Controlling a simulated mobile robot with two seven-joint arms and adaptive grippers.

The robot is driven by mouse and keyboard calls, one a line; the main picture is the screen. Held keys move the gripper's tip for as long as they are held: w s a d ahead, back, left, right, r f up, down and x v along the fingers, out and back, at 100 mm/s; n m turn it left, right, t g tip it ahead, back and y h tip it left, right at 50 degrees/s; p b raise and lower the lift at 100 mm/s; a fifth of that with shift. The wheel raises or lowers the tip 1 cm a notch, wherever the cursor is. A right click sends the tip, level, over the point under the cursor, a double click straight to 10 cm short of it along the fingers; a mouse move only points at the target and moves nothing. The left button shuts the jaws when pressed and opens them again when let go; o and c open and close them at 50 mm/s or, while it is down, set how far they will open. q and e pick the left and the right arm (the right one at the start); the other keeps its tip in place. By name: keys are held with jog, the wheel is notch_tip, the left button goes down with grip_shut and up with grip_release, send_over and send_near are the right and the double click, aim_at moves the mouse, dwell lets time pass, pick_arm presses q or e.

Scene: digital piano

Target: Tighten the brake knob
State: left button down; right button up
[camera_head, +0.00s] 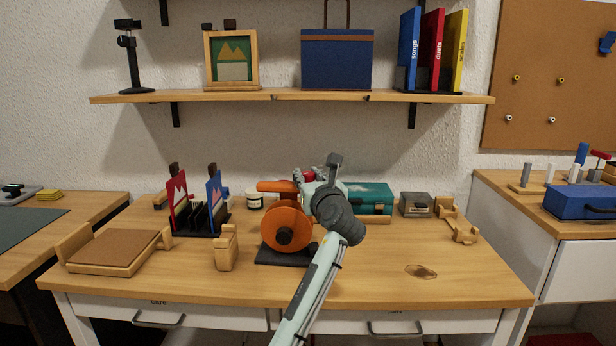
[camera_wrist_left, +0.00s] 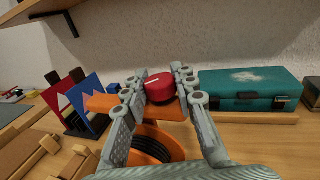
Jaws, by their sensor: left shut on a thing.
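The brake knob (camera_head: 307,176) is small and red, with a pale mark on its top. It sits on top of an orange device (camera_head: 286,229) with a round orange disc and a dark base, near the middle of the table. In the left wrist view the knob (camera_wrist_left: 160,88) is between the two fingers, above an orange bracket (camera_wrist_left: 108,103). My left gripper (camera_head: 312,181) is shut on the knob from the right side, its fingers on either side of it. The gripper hides part of the device in the head view. My right gripper is out of view.
A teal case (camera_head: 369,198) stands behind and right of my gripper. A black rack (camera_head: 200,222) with red and blue panels and a wooden block (camera_head: 226,247) stand left. A grey box (camera_head: 416,204) is farther right. The table's front right is clear.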

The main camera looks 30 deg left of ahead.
pick_arm(q)
jog(key=shift+m+t+h, duration=0.3)
jog(key=shift+t, duration=0.1)
jog(key=m+t+h, duration=0.2)
jog(key=h, duration=0.1)
jog(key=shift+s+a+m, duration=0.1)
jog(key=shift+a+m, duration=0.05)
jog(key=shift+m, duration=0.25)
jog(key=m+t+h, duration=0.1)
jog(key=h, duration=0.1)
jog(key=shift+m+t+h, duration=0.4)
jog(key=m+h, duration=0.2)
jog(key=h, duration=0.2)
jog(key=m+t+h, duration=0.1)
jog(key=m+h, duration=0.2)
jog(key=h, duration=0.1)
jog(key=m+h, duration=0.2)
jog(key=h, duration=0.1)
jog(key=shift+m+g+h, duration=0.3)
jog(key=shift+m+h, duration=0.4)
jog(key=shift+h, duration=0.4)
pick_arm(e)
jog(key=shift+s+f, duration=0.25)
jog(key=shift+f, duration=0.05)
pick_arm(q)
jog(key=shift+h, duration=0.3)
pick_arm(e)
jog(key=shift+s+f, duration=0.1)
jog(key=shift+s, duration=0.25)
